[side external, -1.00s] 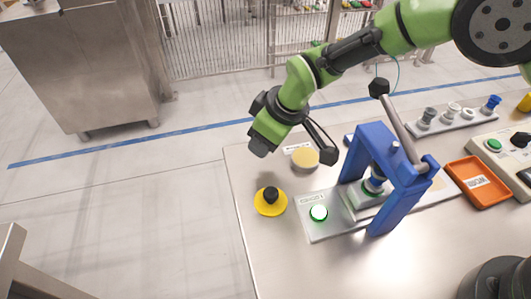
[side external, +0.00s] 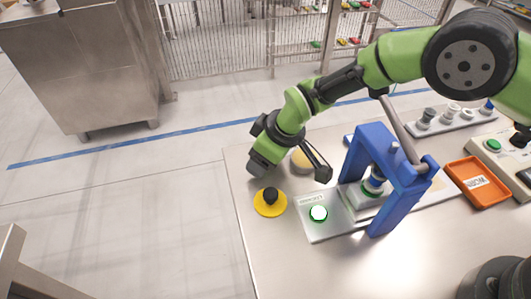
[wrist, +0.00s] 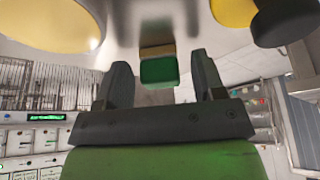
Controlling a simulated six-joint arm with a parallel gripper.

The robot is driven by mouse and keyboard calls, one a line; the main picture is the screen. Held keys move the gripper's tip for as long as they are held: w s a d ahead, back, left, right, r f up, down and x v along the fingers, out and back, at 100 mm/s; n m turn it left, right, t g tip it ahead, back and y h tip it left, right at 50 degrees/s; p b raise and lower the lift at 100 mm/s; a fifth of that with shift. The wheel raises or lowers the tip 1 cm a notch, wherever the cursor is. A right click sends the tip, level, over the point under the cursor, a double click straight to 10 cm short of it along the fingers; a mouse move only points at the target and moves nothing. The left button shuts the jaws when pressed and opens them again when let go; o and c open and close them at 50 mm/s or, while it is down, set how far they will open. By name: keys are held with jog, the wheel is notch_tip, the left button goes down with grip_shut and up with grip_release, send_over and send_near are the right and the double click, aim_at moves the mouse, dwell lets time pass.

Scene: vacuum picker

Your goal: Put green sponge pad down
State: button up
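The green sponge pad (wrist: 158,71), with a yellow layer along its upper edge, shows between my two fingers in the wrist view. My gripper (wrist: 160,66) has its fingers apart, with a visible gap between the pad and the right finger. I cannot tell whether the pad rests on the table or touches the left finger. In the side view, my arm's end is low over the left part of the metal table (side external: 290,262) and the pad is hidden there.
A yellow disc with a black knob (side external: 270,196) is in front of my gripper, and a pale yellow round piece (side external: 299,162) is partly behind it. A blue press frame (side external: 398,178) and a lit button (side external: 318,213) stand right. An orange tray (side external: 490,197) lies farther right. The front table is clear.

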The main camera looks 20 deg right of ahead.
jog(key=shift+s+r, duration=0.1)
jog(key=shift+r, duration=0.45)
jog(key=v, duration=1.1)
jog(key=shift+d, duration=0.1)
jog(key=s+d+r+m, duration=0.1)
jog(key=d+r+m, duration=0.1)
jog(key=d+r, duration=0.2)
jog(key=s+d+r+m+t, duration=0.1)
jog(key=s+d+r, duration=0.1)
jog(key=d+r, duration=0.2)
jog(key=s+d+r+m, duration=0.2)
jog(key=d+r, duration=0.2)
jog(key=r, duration=0.3)
jog(key=shift+s+r+m+t, duration=0.15)
jog(key=shift+r+m+t, duration=0.15)
jog(key=shift+r+t, duration=0.1)
jog(key=s+d+r+m+t, duration=0.1)
jog(key=s+d+m, duration=0.2)
jog(key=s, duration=0.5)
jog(key=s+d+r+m+t+h, duration=0.1)
jog(key=s+d+r+m, duration=0.1)
jog(key=s+d+m, duration=0.2)
jog(key=s+d, duration=0.2)
jog(key=s, duration=0.2)
jog(key=shift+s+r+m, duration=0.15)
jog(key=shift+m, duration=0.15)
